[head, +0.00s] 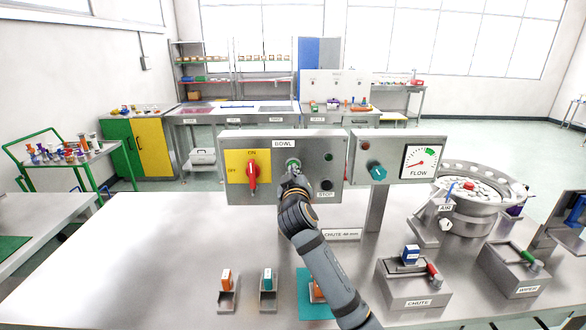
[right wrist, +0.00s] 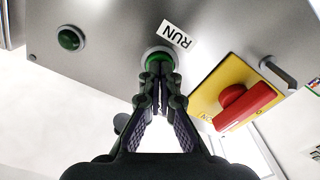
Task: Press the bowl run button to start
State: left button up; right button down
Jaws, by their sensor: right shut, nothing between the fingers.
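The grey bowl control box (head: 313,152) stands in the middle of the table. The green run button (head: 293,163) is in its middle, and in the right wrist view the button (right wrist: 157,57) sits beside the RUN label (right wrist: 176,37). My right gripper (head: 292,179) is shut and empty. Its fingertips (right wrist: 160,75) are right at the button and cover its near part; I cannot tell whether they touch it. The red switch (head: 252,173) on a yellow plate points up towards ON. A dark green lamp (head: 328,157) and a black stop button (head: 326,184) are on the right. My left gripper is not in view.
A flow box with a teal knob (head: 376,171) and gauge (head: 421,161) stands to the right. The bowl feeder (head: 466,213) and chute box (head: 411,285) are on the table's right. Small bins (head: 228,297) stand at the front. The table's left is clear.

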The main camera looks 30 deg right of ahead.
jog(key=shift+w+d, duration=0.2)
jog(key=shift+w, duration=0.05)
dwell(0.4)
jog(key=shift+v, duration=2.75)
jog(key=shift+f, duration=0.1)
